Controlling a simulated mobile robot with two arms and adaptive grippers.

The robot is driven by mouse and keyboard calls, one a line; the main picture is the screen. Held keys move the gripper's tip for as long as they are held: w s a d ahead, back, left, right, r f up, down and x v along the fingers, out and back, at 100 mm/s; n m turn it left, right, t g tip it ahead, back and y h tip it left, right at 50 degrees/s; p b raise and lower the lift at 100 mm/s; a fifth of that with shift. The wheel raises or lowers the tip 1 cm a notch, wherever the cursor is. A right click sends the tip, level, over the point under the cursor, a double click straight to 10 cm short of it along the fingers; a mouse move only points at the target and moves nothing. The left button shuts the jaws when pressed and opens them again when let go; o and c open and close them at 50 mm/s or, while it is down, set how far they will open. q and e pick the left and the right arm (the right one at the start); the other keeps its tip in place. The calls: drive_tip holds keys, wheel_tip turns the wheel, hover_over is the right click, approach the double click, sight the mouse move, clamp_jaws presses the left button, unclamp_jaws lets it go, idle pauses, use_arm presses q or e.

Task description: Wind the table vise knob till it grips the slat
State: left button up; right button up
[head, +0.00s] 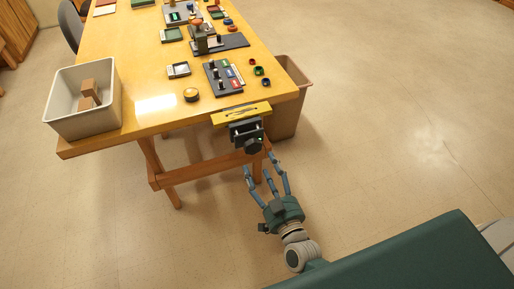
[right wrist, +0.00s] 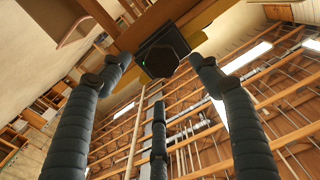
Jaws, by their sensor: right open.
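The dark table vise (head: 245,130) is fixed at the near edge of the yellow table. Its black knob (head: 253,146) faces my right arm. A yellow slat (head: 240,114) lies along the top of the vise at the table edge; whether the jaws touch it I cannot tell. My right gripper (head: 262,167) is open and empty, its three fingers pointing up toward the knob. In the right wrist view the dark knob (right wrist: 163,59) sits ahead between the spread fingertips (right wrist: 160,75), with no clear contact. My left gripper is not in view.
A white bin (head: 62,122) with brown blocks stands at the table's left corner. A dark tray (head: 222,78), a round yellow item (head: 191,94) and several small parts lie behind the vise. A brown waste bin (head: 292,110) stands right of the table. The floor at right is clear.

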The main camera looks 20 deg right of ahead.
sight(254, 151)
drive_tip(key=w, duration=0.8)
drive_tip(key=shift+w+a, duration=0.15)
drive_tip(key=shift+w, duration=0.15)
drive_tip(key=shift+s, duration=0.1)
drive_tip(key=c, duration=1.1)
drive_tip(key=shift+f, duration=0.1)
drive_tip(key=shift+c, duration=0.2)
